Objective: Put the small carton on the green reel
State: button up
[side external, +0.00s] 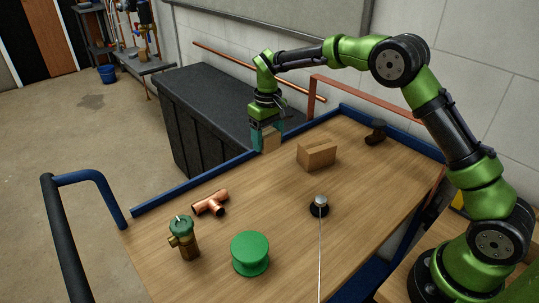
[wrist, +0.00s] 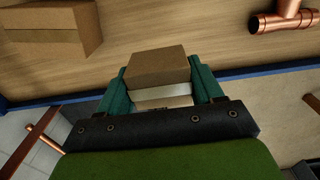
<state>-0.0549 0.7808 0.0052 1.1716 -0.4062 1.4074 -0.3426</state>
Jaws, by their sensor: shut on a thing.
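The small carton (side external: 270,144) is a plain brown box held between the teal fingers of my gripper (side external: 266,136), at the far blue edge of the wooden table. In the wrist view the small carton (wrist: 160,66) sits between both fingertips of my gripper (wrist: 162,86), with a pale band on the side facing me. I cannot tell how far it is above the table. The green reel (side external: 250,254) stands upright at the near side of the table, well away from my gripper. Its flat top is bare. The reel is not in the wrist view.
A larger carton (side external: 316,153) lies right of my gripper. A dark fitting (side external: 376,132) sits far right.

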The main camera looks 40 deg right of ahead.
jog(key=shift+n, duration=0.3)
jog(key=a+r, duration=0.2)
jog(key=r, duration=0.1)
jog(key=shift+a+r, duration=0.2)
jog(key=shift+a, duration=0.1)
jog(key=s+a+r+n, duration=0.1)
jog(key=s+a+r, duration=0.2)
jog(key=s+a, duration=0.35)
jog(key=s+a+r+n, duration=0.1)
jog(key=s+a+r, duration=0.1)
jog(key=s+a, duration=0.45)
jog(key=s+d+f+m, duration=0.1)
jog(key=s+d+f, duration=0.15)
jog(key=s, duration=0.75)
jog(key=s+d+f+m, duration=0.1)
jog(key=s+f, duration=0.3)
jog(key=s, duration=0.6)
send_over(249, 246)
jog(key=shift+s+d+f+m, duration=0.15)
jog(key=shift+f+m, duration=0.15)
jog(key=shift+f, duration=2.1)
